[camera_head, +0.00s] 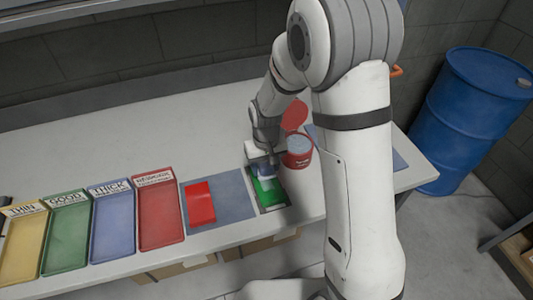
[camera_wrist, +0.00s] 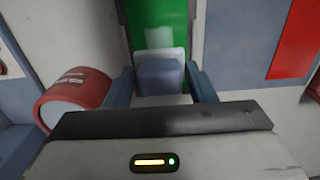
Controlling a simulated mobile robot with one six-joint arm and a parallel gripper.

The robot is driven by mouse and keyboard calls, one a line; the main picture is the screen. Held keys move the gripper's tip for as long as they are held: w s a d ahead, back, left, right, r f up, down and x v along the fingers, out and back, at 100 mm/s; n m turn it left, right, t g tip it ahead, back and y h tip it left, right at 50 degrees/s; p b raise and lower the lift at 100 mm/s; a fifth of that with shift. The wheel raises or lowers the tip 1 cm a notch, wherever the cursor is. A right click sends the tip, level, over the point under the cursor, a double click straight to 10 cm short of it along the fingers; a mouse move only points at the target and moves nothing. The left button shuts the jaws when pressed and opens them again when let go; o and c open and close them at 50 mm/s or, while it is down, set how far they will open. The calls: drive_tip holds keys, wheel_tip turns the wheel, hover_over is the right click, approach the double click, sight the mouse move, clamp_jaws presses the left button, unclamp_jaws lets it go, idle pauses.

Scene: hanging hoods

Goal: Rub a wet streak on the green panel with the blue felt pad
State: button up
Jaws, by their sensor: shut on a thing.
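My gripper (camera_head: 263,160) is shut on the blue felt pad (camera_wrist: 160,76), a blue-grey block between the two fingers in the wrist view. The pad also shows just under the fingers in the head view (camera_head: 265,172). A pale, hazy patch (camera_wrist: 158,38) shows on the green just beyond the pad. Whether the pad touches the panel is hard to tell.
A red tub (camera_head: 298,158) with its lid up stands close right of my gripper. A red panel (camera_head: 200,203) lies on a blue-grey mat (camera_head: 235,205) to the left. Yellow, green, blue and red labelled trays (camera_head: 160,215) line the table's left. A blue drum (camera_head: 470,110) stands beyond the table.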

drive_tip(key=shift+r+p, duration=1.1)
drive_tip(key=shift+r, duration=1.05)
